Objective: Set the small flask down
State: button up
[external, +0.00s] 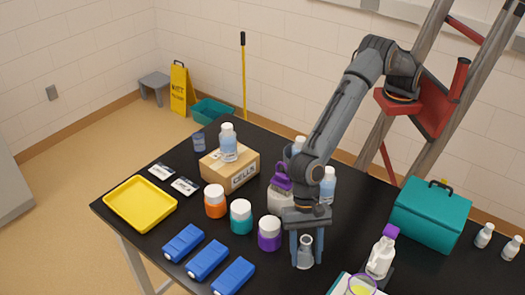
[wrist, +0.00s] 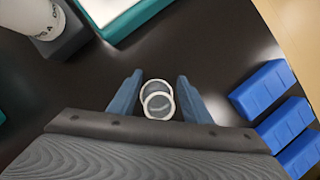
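The small flask (external: 305,255) is a clear glass conical vessel, upright at the front of the black table, under my arm. My gripper (external: 307,252) points straight down, with its two blue fingers on either side of the flask. In the wrist view the flask (wrist: 157,100) shows from above as two pale rings between the fingers of my gripper (wrist: 159,88). The fingers are spread, with narrow dark gaps beside the flask's rim. The flask's base looks to be at table level, but its contact with the table is hard to see.
A white bottle with a purple cap (external: 381,255) stands right of the flask. Blue boxes (external: 207,260) lie front left. A teal case (external: 431,213) sits right. Bare black table (wrist: 225,50) surrounds the flask.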

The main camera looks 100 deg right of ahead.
jog(key=b+v, duration=0.3)
jog(key=v, duration=0.9)
jog(key=shift+r, duration=0.2)
